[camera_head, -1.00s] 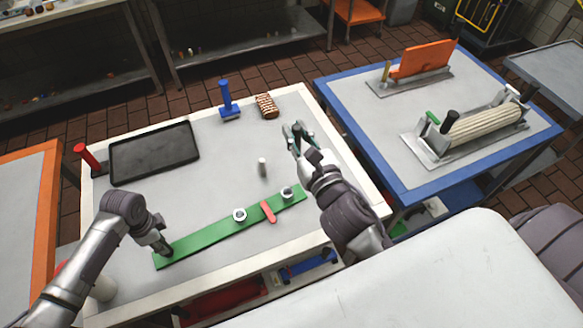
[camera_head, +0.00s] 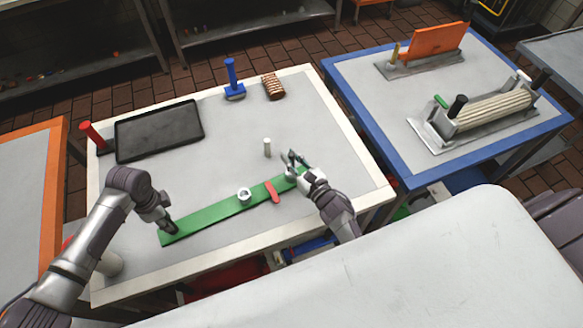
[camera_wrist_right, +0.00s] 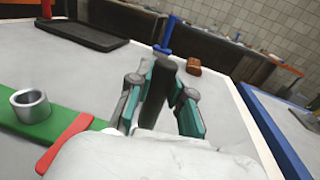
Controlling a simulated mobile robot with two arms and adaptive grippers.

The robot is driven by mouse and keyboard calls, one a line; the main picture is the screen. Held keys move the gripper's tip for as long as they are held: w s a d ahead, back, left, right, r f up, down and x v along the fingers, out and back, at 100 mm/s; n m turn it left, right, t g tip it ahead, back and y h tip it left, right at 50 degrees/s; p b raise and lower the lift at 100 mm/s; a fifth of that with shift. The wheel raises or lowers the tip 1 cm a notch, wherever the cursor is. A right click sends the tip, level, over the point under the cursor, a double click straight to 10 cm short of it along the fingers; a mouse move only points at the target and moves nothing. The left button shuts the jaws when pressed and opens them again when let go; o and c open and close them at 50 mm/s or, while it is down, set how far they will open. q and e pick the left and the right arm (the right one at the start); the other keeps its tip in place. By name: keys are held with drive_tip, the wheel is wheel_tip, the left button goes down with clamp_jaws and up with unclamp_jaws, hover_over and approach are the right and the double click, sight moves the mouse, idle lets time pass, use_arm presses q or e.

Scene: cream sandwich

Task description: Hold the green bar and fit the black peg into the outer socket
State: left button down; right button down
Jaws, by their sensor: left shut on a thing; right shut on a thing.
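The green bar (camera_head: 215,212) lies slantwise on the white-rimmed table. My left gripper (camera_head: 169,227) is shut on the bar's left end. A grey ring socket (camera_head: 244,194) stands on the bar; it also shows in the right wrist view (camera_wrist_right: 31,105). A red piece (camera_head: 272,192) lies across the bar to its right. My right gripper (camera_head: 293,160) is over the bar's right end. In the right wrist view it is shut on the dark upright peg (camera_wrist_right: 165,75). The outer socket and the peg's lower end are hidden by my right gripper and hand.
A small white cylinder (camera_head: 267,147) stands close behind the right gripper. A black tray (camera_head: 158,131), a red-handled tool (camera_head: 93,135), a blue-handled tool (camera_head: 232,78) and a brown striped roll (camera_head: 273,86) are further back. The table's middle is clear.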

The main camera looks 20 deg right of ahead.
drive_tip(key=shift+f, duration=2.4)
drive_tip(key=c, duration=1.1)
unclamp_jaws()
drive_tip(key=shift+f, duration=0.1)
drive_tip(key=shift+o, duration=0.2)
drive_tip(key=v, duration=1.2)
drive_tip(key=shift+d, duration=0.1)
